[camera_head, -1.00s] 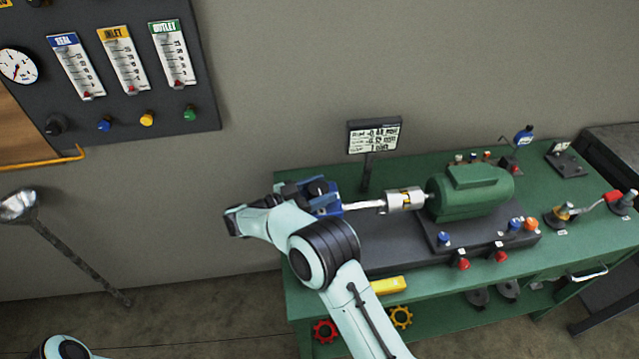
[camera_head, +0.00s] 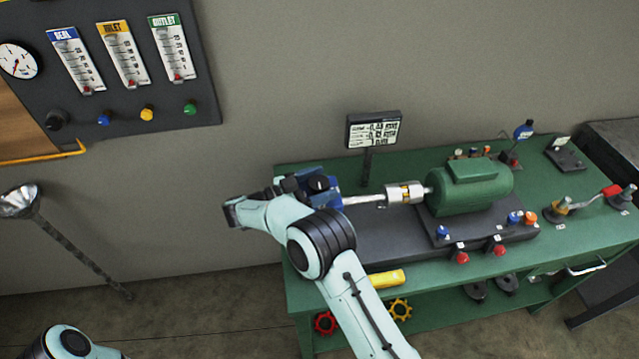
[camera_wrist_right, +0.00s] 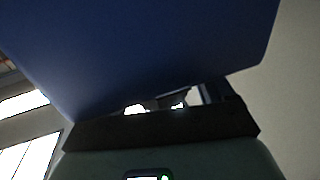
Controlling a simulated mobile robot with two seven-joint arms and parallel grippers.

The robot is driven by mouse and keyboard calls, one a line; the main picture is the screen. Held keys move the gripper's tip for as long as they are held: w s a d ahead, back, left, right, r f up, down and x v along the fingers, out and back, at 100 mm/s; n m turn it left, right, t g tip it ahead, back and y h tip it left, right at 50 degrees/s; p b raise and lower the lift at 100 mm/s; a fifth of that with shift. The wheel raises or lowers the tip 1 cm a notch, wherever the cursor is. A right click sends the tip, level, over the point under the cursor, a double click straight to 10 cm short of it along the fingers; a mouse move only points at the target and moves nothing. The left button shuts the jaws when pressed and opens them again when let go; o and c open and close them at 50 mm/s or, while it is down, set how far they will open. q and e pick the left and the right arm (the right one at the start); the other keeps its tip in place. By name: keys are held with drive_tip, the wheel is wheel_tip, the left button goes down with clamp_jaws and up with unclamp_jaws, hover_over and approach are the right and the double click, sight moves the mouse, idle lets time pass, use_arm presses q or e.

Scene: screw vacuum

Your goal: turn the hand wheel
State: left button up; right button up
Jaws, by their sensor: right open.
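The blue pump (camera_head: 332,198) stands at the left end of the green bench, partly behind my right arm. A pale shaft and coupling join it to the green motor. My right gripper (camera_head: 288,190) is at the pump's left side, open, with its fingertips not clear. In the right wrist view, a large blue surface (camera_wrist_right: 150,45) fills the top, very close to my gripper's dark edge. I cannot make out a hand wheel; my arm and the pump may hide it. My left gripper is out of view.
The bench (camera_head: 590,235) carries the motor (camera_head: 470,190), a display (camera_head: 374,132), and a red-handled item (camera_head: 610,191). A red toothed part (camera_head: 325,323) and a yellow one (camera_head: 400,309) are below. A gauge panel (camera_head: 205,100) hangs at left; a funnel-topped stand (camera_head: 75,245) is below it.

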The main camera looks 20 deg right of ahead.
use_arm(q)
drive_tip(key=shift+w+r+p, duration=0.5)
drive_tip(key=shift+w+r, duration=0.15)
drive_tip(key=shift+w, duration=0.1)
use_arm(e)
drive_tip(key=a, duration=1.3)
drive_tip(key=shift+a, duration=0.2)
drive_tip(key=shift+s, duration=0.1)
